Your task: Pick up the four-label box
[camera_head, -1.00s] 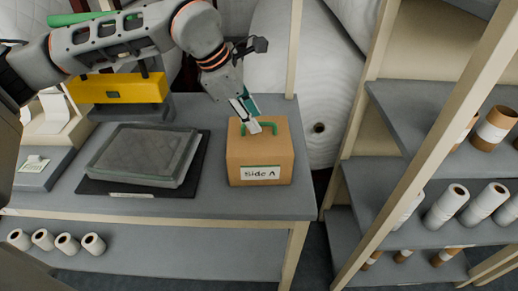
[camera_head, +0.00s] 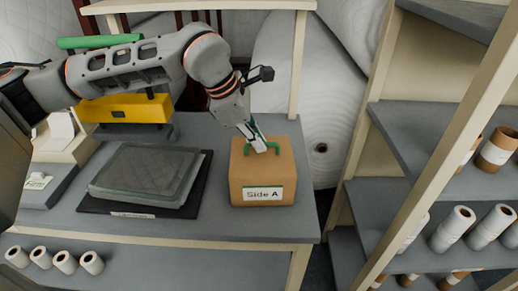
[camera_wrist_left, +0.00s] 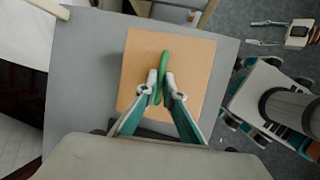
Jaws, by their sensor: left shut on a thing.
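The four-label box (camera_head: 262,172) is an orange-brown carton on the grey table, upright. Its front label reads "Side A" and a green handle (camera_head: 277,148) stands on its top. The other sides are hidden. My left gripper (camera_head: 259,145) is at the top of the box, shut on the green handle. In the left wrist view the two fingertips (camera_wrist_left: 161,88) close on either side of the handle (camera_wrist_left: 164,68), above the box top (camera_wrist_left: 195,70). My right gripper does not show in the head view.
A dark flat device (camera_head: 150,175) on a black mat lies left of the box on the grey table (camera_head: 200,228). A yellow machine (camera_head: 128,108) stands behind. Shelves with rolls (camera_head: 450,225) stand to the right. Large white wadding rolls (camera_head: 290,80) stand behind the table.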

